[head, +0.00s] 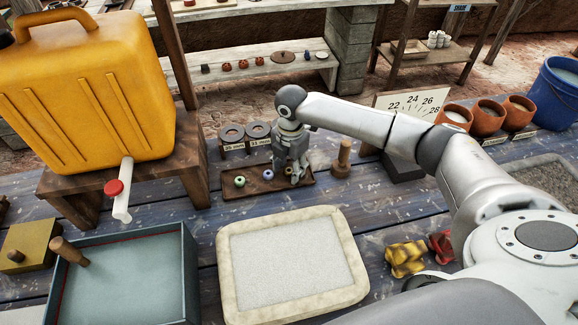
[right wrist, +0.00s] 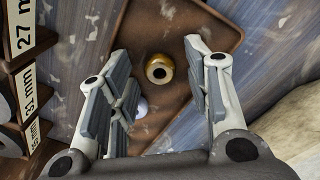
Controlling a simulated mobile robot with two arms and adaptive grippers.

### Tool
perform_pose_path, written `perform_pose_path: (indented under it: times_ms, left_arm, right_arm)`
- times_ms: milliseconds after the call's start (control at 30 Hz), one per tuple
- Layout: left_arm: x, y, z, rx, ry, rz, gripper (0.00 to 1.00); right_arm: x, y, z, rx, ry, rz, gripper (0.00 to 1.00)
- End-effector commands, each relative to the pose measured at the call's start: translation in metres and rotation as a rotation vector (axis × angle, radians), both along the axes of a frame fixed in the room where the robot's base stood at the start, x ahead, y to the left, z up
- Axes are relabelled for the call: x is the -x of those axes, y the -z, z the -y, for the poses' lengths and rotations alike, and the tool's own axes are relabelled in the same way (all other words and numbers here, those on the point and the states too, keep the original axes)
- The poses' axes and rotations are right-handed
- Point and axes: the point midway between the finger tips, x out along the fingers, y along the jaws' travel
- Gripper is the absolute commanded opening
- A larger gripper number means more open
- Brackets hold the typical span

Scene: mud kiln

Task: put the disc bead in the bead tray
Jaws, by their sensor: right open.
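The bead tray (head: 227,195) is a shallow dark brown tray on the blue plank table; its brown floor also shows in the right wrist view (right wrist: 175,25). A green bead (head: 239,181) and a pale blue bead (head: 268,174) lie in it. An ochre bead with a dark hole (right wrist: 159,69) lies in the tray, between and beyond my right fingers. A whitish bead (right wrist: 141,107) is partly hidden by the left-hand finger. I cannot tell which is the disc bead. My right gripper (head: 298,178) is open and empty over the tray's right end; its spread fingers show in the wrist view (right wrist: 157,50).
A wooden peg (head: 342,160) stands right of the tray, and labelled ring gauges (head: 245,135) stand behind it. A cream-rimmed slab (head: 292,262) lies in front. A yellow jerrycan (head: 90,90) stands left, terracotta pots (head: 487,117) right. Bare planks (head: 205,215) show left of the slab.

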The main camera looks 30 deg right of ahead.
Motion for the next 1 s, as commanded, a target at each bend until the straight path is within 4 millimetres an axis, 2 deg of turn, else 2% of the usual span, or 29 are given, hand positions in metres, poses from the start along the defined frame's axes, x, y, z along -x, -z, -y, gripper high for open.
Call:
perform_pose_path:
  times_ms: [167, 267, 700, 833, 1000]
  left_arm:
    - [0.0, 0.001, 0.0, 0.0, 0.0, 0.0, 0.4]
    - [0.0, 0.002, 0.0, 0.0, 0.0, 0.0, 0.4]
    - [0.0, 0.01, 0.0, 0.0, 0.001, 0.0, 0.4]
    - [0.0, 0.011, 0.0, 0.0, 0.001, 0.0, 0.4]
    - [0.0, 0.011, 0.0, 0.0, 0.002, 0.0, 0.4]
  right_arm:
    - [-0.001, -0.005, 0.0, 0.0, 0.0, 0.002, 0.45]
    - [-0.001, -0.016, 0.0, 0.0, 0.0, 0.003, 0.45]
    - [0.002, -0.104, 0.001, -0.001, -0.001, 0.004, 0.45]
    - [0.002, -0.117, 0.001, -0.001, 0.0, 0.002, 0.45]
    - [0.003, -0.123, 0.002, -0.001, 0.001, 0.0, 0.45]
